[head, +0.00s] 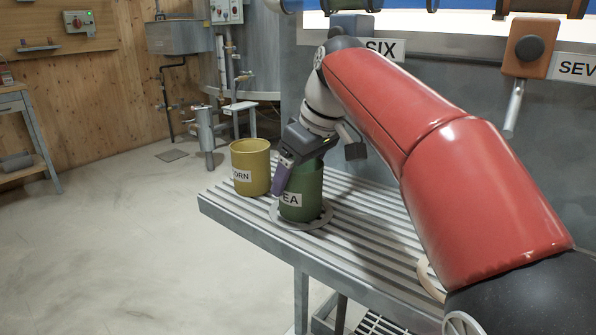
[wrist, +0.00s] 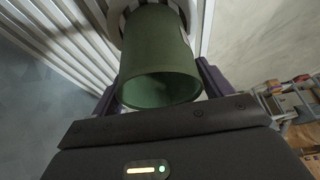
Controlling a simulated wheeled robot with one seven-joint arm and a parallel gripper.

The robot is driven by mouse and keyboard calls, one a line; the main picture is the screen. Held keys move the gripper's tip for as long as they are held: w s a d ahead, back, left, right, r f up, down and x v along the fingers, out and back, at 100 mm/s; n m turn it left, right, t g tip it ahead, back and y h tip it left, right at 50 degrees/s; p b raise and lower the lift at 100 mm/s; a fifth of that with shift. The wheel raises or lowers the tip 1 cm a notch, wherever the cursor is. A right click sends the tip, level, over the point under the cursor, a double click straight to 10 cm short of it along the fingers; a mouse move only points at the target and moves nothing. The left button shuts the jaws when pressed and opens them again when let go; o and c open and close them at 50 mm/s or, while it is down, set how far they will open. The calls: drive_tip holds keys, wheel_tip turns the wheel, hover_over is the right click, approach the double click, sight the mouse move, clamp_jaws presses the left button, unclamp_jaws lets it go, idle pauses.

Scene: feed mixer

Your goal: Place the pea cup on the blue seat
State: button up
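The pea cup (head: 302,188) is green, with a label whose letters "EA" show. It stands upright at a pale ring (head: 287,224) near the left end of the slatted bench. My gripper (head: 291,172) is at the cup, and one purple finger covers part of its left side. In the wrist view the cup (wrist: 158,50) lies between my two fingers (wrist: 160,90), its open mouth toward the camera. Both fingers are very near its wall; whether they press on it I cannot tell. I cannot make out a blue seat in either view.
A yellow cup (head: 251,166) labelled "ORN" stands just left of the pea cup. Levers and signs "SIX" (head: 385,48) and "SEV" line the wall behind.

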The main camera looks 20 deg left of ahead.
drive_tip(key=shift+o, duration=1.4)
drive_tip(key=p+v, duration=0.2)
drive_tip(key=v, duration=1)
drive_tip(key=shift+p, duration=0.3)
